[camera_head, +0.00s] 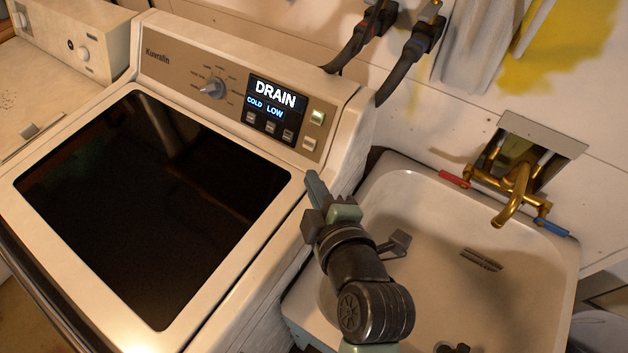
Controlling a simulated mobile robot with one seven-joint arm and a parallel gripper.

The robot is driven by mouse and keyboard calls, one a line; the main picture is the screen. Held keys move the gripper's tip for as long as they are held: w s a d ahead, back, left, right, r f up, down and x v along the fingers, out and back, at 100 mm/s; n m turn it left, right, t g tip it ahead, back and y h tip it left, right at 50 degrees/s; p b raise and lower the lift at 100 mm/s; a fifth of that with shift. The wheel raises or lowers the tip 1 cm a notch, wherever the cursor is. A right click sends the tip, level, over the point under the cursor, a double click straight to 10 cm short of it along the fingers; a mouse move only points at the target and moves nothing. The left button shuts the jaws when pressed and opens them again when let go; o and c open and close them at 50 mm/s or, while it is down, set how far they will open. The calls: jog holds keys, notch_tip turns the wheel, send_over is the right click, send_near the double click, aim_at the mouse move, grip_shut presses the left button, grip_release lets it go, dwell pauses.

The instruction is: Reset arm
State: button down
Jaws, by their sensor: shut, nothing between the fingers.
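My gripper (315,186) is at the end of my arm in the middle of the head view. Its fingers are together with nothing between them. They point up and to the left, near the right edge of the washing machine (240,302), below its control panel. I cannot tell whether the fingertips touch the machine. My arm extends over the left side of the sink and hides part of its left rim.
The washer display (275,97) reads DRAIN, COLD, LOW; its dark lid (150,200) is shut. The white sink (500,310) is at right, with a brass faucet (515,190) having red and blue handles. Dark hoses (400,70) run along the wall. Another appliance (75,50) is at top left.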

dwell(0.3)
jog(key=w+r+m+t+h, duration=0.15)
jog(key=r+m+t, duration=0.25)
jog(key=r, duration=1)
jog(key=w+r+m+t, duration=0.2)
jog(key=r+m+t, duration=0.15)
jog(key=r, duration=0.95)
jog(key=s+a+r+m+t+h, duration=0.1)
jog(key=s+r+m+t, duration=0.2)
jog(key=r, duration=0.7)
jog(key=s+a+r+m+t+h, duration=0.1)
jog(key=s+r+m+t, duration=0.2)
jog(key=r, duration=0.8)
jog(key=s+m, duration=0.2)
jog(key=s, duration=0.2)
jog(key=shift+m, duration=0.35)
jog(key=shift+t, duration=0.25)
